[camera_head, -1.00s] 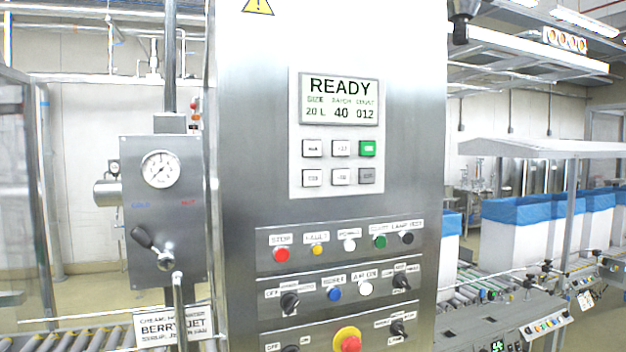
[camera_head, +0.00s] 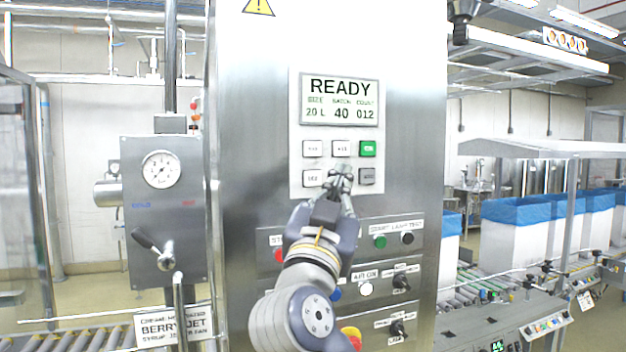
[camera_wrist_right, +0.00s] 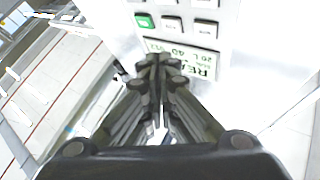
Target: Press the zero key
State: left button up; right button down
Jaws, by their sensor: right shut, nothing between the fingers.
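The keypad panel (camera_head: 294,160) on the steel cabinet has two rows of keys under a display (camera_head: 339,99) reading READY, 20 L, 40, 012. The top row has two white keys and a green key (camera_head: 367,149). The bottom row shows a white key (camera_head: 313,178) at left and a grey key (camera_head: 366,176) at right. The key legends are too small to tell which is zero. My right gripper (camera_head: 342,172) is shut and empty, its tips in front of the bottom middle key, hiding most of it. Contact cannot be told. The wrist view shows its closed fingers (camera_wrist_right: 160,60) and the panel upside down.
Below the keypad are rows of buttons and switches, including a green button (camera_head: 380,241), partly hidden by my right arm. A gauge box (camera_head: 163,215) stands at left. Blue-lined boxes (camera_head: 515,235) stand on a conveyor at right.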

aim_at(316, 178)
jog(key=shift+w+r, duration=0.1)
dwell(0.3)
jog(key=shift+w+a+p, duration=0.45)
jog(key=shift+w+a, duration=0.05)
jog(key=shift+w, duration=0.85)
jog(key=shift+w+a+p, duration=0.4)
jog(key=shift+w+a, duration=0.15)
jog(key=shift+w, duration=0.85)
jog(key=shift+w+a+p, duration=0.45)
jog(key=shift+w+a, duration=0.05)
jog(key=shift+w, duration=0.85)
jog(key=shift+w+b, duration=0.2)
jog(key=shift+b, duration=0.25)
jog(key=shift+w+a, duration=0.15)
